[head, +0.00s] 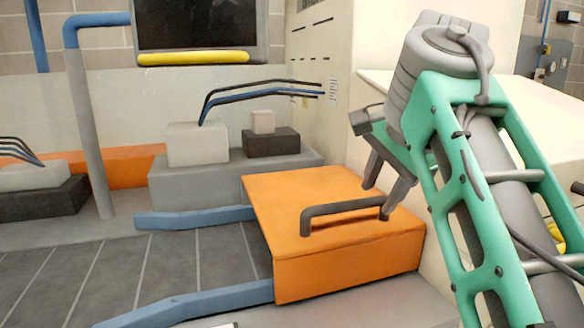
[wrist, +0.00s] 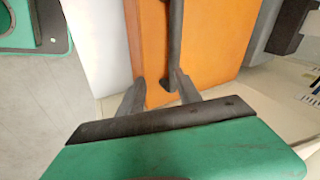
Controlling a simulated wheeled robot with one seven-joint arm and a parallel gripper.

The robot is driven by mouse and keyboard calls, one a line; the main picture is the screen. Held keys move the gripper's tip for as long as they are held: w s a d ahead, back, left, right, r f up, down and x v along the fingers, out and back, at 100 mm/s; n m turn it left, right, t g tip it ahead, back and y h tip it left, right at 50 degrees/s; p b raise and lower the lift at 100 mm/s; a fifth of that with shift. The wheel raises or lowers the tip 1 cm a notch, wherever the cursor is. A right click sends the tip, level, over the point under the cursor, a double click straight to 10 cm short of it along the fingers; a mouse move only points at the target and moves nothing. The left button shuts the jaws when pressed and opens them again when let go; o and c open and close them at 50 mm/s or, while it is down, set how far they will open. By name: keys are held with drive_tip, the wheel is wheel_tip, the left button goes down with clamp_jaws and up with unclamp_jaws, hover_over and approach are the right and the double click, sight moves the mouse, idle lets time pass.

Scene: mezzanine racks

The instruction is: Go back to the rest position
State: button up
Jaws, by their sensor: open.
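My gripper (head: 377,200) is in the right half of the head view, pointing down over the right end of an orange block's handle. It also shows in the wrist view (wrist: 159,78), with its two grey fingers spread apart. The dark bar handle (head: 342,212) is fixed on top of the orange block (head: 300,195). In the wrist view the handle (wrist: 175,40) reaches down between the fingers, closer to the right one. I cannot tell whether a finger touches it. The fingers are not closed on anything.
Blue rails (head: 210,217) lie left of the orange block. Behind it, a grey plinth (head: 225,185) carries a pale box (head: 198,143) and a dark box (head: 271,141). A grey post (head: 90,140) stands at left. A pale cabinet wall rises close behind my arm. Dark tiled floor is open at lower left.

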drive_tip(key=s+a+f+n+g+p, duration=0.2)
drive_tip(key=s+f+n+p, duration=0.8)
drive_tip(key=p, duration=1.1)
wheel_tip(320, 180, down, 2)
drive_tip(key=a+n, duration=0.1)
drive_tip(key=n, duration=0.2)
drive_tip(key=shift+s+a, duration=0.2)
drive_tip(key=shift+s, duration=0.2)
